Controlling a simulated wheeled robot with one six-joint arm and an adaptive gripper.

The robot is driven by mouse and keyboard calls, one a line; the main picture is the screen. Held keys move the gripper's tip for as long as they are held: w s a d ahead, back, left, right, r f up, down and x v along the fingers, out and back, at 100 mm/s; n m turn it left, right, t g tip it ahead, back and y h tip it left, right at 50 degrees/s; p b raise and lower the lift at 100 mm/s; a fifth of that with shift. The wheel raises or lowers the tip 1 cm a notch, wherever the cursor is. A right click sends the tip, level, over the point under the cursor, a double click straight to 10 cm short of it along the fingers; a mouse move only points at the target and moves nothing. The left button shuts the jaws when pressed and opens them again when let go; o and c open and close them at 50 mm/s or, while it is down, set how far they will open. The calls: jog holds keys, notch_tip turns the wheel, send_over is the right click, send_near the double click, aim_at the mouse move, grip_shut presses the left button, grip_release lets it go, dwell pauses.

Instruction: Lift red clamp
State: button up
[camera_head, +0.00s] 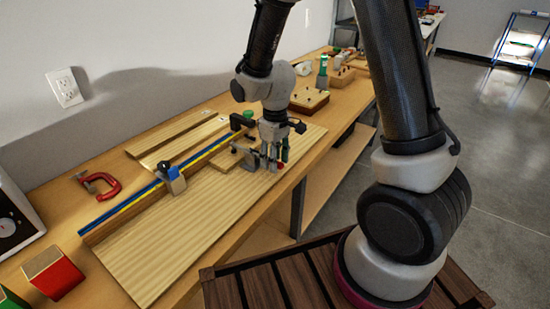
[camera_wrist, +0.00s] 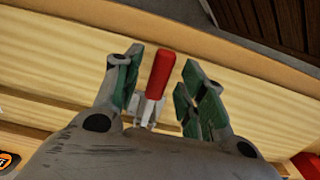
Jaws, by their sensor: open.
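A red C-shaped clamp (camera_head: 98,186) lies on the workbench at the left, near the wall. My gripper (camera_head: 273,160) is well to its right, low over the large light board. In the wrist view my gripper (camera_wrist: 160,70) is open, with green pads on its fingers. A red handle (camera_wrist: 162,70) with a grey metal part stands between the fingers. I cannot tell whether the fingers touch it. A small red tip of it shows beside the fingers in the head view (camera_head: 280,166), and the rest is mostly hidden by my gripper.
The large light board (camera_head: 160,250) bears a blue-and-yellow strip (camera_head: 140,203), a blue-and-grey clamp (camera_head: 173,178) and a grey metal fixture (camera_head: 247,157). A red-and-wood block (camera_head: 55,275) is at the lower left. Wooden blocks with tools (camera_head: 309,99) stand beyond my gripper.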

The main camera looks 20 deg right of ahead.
grip_shut()
jog(key=shift+r, duration=0.1)
jog(key=r+g+h, duration=0.1)
jog(key=w+a+r+g+h, duration=0.1)
jog(key=g, duration=0.1)
jog(key=shift+w+r+g+h, duration=0.2)
jog(key=shift+r+g+h, duration=0.1)
jog(key=shift+r, duration=0.05)
jog(key=shift+w+a+r+g+h, duration=0.25)
jog(key=shift+w+r+g+h, duration=0.1)
jog(key=shift+r+g+h, duration=0.3)
jog(key=shift+w+a+r+g+h, duration=0.25)
jog(key=shift+w+r+g+h, duration=0.15)
jog(key=shift+g, duration=0.35)
grip_release()
jog(key=shift+f, duration=0.1)
